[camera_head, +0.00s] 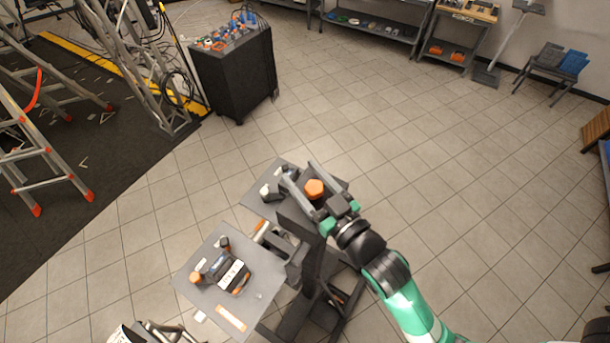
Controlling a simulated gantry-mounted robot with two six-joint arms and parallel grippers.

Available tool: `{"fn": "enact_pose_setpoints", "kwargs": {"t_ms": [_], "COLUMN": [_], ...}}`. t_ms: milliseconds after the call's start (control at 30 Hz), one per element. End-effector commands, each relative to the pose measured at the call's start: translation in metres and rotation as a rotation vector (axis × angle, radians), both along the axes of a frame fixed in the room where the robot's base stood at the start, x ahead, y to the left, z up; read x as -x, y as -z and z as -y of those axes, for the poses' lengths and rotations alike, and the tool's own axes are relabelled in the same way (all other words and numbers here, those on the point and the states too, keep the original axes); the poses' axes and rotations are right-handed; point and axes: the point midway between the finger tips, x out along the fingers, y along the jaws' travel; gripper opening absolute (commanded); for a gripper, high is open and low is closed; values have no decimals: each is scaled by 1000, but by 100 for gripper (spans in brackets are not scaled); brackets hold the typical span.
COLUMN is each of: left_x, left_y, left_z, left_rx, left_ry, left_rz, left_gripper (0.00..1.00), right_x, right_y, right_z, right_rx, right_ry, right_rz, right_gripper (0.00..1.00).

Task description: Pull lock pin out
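An orange knob (314,188), which looks like the head of the lock pin, sits over a grey plate (253,197) on the dark stand. My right gripper (297,171) reaches in from the lower right. Its two long grey fingers are apart, one on each side of the orange knob. I cannot tell whether either finger touches it. The pin's shaft below the knob is hidden. I cannot identify my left gripper in this view.
A second grey plate (205,301) at lower left carries a dark device (232,273) and a smaller orange knob (196,277). The dark stand (316,274) is below. A black cabinet (236,75) stands behind.

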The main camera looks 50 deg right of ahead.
Motion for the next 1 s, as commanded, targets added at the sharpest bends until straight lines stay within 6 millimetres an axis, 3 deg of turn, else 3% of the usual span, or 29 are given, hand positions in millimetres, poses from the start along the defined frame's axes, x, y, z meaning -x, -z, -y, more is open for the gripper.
{"fn": "enact_pose_setpoints", "kwargs": {"t_ms": [33, 300, 367, 1000], "left_x": [0, 0, 0, 0], "left_y": [0, 0, 0, 0], "left_z": [0, 0, 0, 0], "left_rx": [0, 0, 0, 0], "left_ry": [0, 0, 0, 0], "left_rz": [0, 0, 0, 0], "left_gripper": [0, 0, 0, 0], "right_x": [0, 0, 0, 0], "right_y": [0, 0, 0, 0], "right_z": [0, 0, 0, 0], "right_rx": [0, 0, 0, 0], "right_ry": [0, 0, 0, 0], "right_rz": [0, 0, 0, 0], "right_gripper": [56, 7, 0, 0]}}
